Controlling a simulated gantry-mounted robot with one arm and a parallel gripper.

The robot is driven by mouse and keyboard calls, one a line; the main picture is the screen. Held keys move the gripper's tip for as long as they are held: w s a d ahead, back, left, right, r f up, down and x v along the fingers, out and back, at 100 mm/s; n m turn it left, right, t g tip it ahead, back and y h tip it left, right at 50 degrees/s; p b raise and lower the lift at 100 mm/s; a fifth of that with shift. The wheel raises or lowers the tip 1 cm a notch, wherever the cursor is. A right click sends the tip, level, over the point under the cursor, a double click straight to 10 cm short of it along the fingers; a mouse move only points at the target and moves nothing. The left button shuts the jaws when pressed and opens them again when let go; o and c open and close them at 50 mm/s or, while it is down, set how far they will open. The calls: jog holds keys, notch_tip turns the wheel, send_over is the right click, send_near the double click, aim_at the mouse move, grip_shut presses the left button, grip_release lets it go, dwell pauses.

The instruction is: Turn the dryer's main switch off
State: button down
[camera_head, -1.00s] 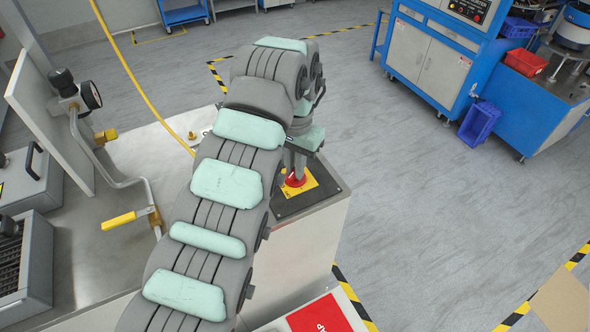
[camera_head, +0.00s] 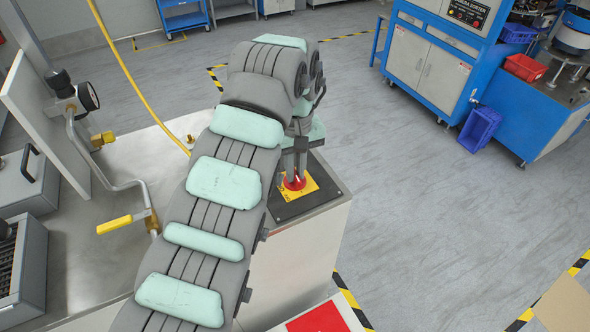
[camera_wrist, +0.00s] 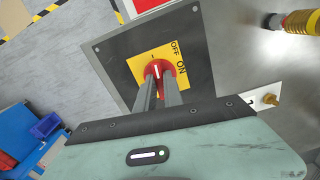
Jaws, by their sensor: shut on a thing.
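The main switch is a red rotary knob (camera_head: 292,185) on a yellow plate (camera_head: 312,186), set in a dark panel (camera_head: 325,200) on top of the metal cabinet. The wrist view shows the red knob (camera_wrist: 153,68) with a pale mark on it, and the words OFF and ON beside it on the yellow plate (camera_wrist: 172,58). My gripper (camera_wrist: 157,77) comes down onto the knob, with its two narrow fingers shut on the knob's handle. The fingers hide part of the knob, so I cannot tell exactly which label it points to.
A pipe with a yellow-handled valve (camera_head: 115,224) and a gauge (camera_head: 88,96) stand left of my arm. A yellow hose (camera_head: 130,75) runs behind them. Open grey floor lies right of the cabinet. A blue machine (camera_head: 430,60) and blue crate (camera_head: 480,128) are farther off.

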jog(key=shift+n, duration=0.6)
jog(key=c, duration=1.5)
grip_release()
jog(key=shift+o, duration=0.2)
jog(key=shift+r, duration=0.65)
notch_tip(320, 180, up, 10)
jog(key=p, duration=0.6)
jog(key=shift+f+p, duration=0.2)
jog(key=shift+p, duration=0.2)
